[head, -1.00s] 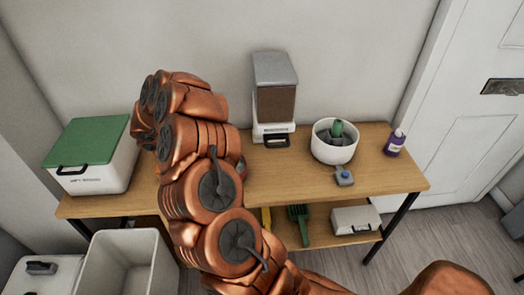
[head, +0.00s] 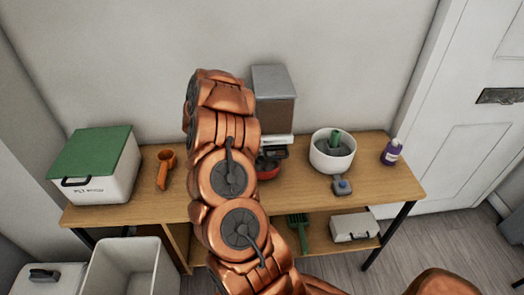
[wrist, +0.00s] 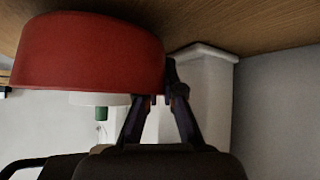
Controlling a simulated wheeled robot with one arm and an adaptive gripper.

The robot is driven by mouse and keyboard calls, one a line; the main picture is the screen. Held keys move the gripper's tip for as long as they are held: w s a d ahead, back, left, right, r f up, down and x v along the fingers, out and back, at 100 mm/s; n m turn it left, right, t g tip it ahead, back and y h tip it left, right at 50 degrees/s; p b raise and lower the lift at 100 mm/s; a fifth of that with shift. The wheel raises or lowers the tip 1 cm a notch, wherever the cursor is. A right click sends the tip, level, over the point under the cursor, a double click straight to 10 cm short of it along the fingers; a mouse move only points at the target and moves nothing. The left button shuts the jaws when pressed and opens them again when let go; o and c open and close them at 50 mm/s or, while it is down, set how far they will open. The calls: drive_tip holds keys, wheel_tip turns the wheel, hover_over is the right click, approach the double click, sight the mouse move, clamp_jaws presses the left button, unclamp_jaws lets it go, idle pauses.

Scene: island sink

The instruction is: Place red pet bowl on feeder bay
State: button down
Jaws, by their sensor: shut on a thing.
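The red pet bowl (head: 268,167) shows partly at the right edge of my arm, just in front of the feeder (head: 275,88). The feeder is white at its base, with a grey lid and a brown-filled hopper; my arm hides part of its front. In the wrist view the red bowl (wrist: 85,55) fills the upper left, close to the wooden top. My gripper (wrist: 160,98) is shut on the bowl's edge. I cannot tell whether the bowl touches the wood. The feeder bay is not clearly visible.
On the table (head: 385,185) stand a green-lidded white box (head: 95,165), an orange scoop (head: 165,168), a white bowl (head: 331,160) with a green-handled item, a small blue-grey object (head: 341,187) and a purple bottle (head: 391,151). The left front of the table is clear.

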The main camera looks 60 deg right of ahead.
sight(262, 152)
drive_tip(key=shift+s+d+f+p, duration=0.2)
drive_tip(key=shift+s+d+p, duration=0.15)
drive_tip(key=shift+d, duration=0.5)
drive_tip(key=shift+s+d+f+p, duration=0.25)
drive_tip(key=shift+s+d, duration=0.2)
drive_tip(key=shift+d, duration=0.35)
drive_tip(key=shift+f, duration=0.35)
drive_tip(key=c, duration=1.3)
unclamp_jaws()
drive_tip(key=shift+f, duration=0.1)
